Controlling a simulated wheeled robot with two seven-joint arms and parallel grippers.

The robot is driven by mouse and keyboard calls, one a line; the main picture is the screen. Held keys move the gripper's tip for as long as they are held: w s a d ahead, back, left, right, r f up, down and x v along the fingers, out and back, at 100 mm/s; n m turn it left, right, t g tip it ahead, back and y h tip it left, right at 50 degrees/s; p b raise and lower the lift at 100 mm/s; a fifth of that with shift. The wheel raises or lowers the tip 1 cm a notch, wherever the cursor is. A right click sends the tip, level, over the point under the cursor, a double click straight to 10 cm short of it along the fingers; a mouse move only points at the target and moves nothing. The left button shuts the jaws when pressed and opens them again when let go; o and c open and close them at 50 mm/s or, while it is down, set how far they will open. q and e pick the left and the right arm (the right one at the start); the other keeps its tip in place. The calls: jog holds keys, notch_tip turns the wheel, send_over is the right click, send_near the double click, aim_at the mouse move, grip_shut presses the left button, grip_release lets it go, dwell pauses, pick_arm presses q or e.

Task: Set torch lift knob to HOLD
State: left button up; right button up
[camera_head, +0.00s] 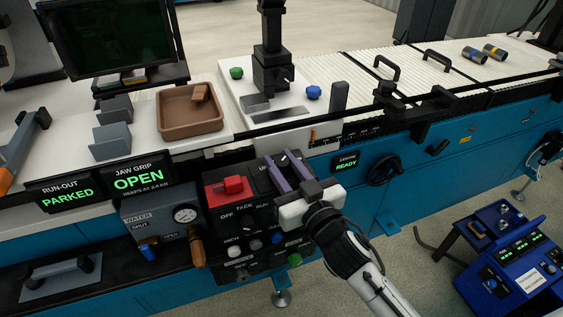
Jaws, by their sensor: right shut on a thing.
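The black control panel (220,217) is at the lower middle of the head view. My right gripper (281,165) reaches in from the lower right over the panel's upper right part. Its two purple fingers are shut on a knob there, taken to be the torch lift knob. The fingers hide most of that knob and its lettering, so I cannot read its setting. My left gripper is out of view.
A water unit (165,225) with a gauge stands left of the panel. Signs read OPEN (138,180), PARKED (68,198) and READY (346,162). A brown tray (190,131) sits on the bench above. A black handwheel (384,171) juts out right of my gripper.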

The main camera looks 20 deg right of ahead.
jog(key=shift+d+r+n+g+y+p, duration=0.15)
jog(key=shift+n+y+p, duration=0.3)
jog(key=shift+y+p, duration=0.25)
jog(key=shift+a+r+n+g+y+p, duration=0.15)
jog(key=shift+n+y+p, duration=0.3)
jog(key=shift+y+p, duration=0.25)
jog(key=shift+d+f+n+g+y+p, duration=0.15)
jog(key=shift+n+g+y+p, duration=0.25)
jog(key=shift+n+y+p, duration=0.6)
jog(key=shift+n+g+y, duration=0.3)
jog(key=shift+y, duration=0.4)
jog(key=n+g+y, duration=0.2)
jog(key=y, duration=0.1)
jog(key=shift+w+f, duration=0.1)
jog(key=shift+f, duration=0.05)
jog(key=shift+n+g+y+b, duration=0.9)
jog(key=shift+n+g+y, duration=0.7)
jog(key=shift+g, duration=0.3)
jog(key=o, duration=1.1)
jog(key=shift+c, duration=0.2)
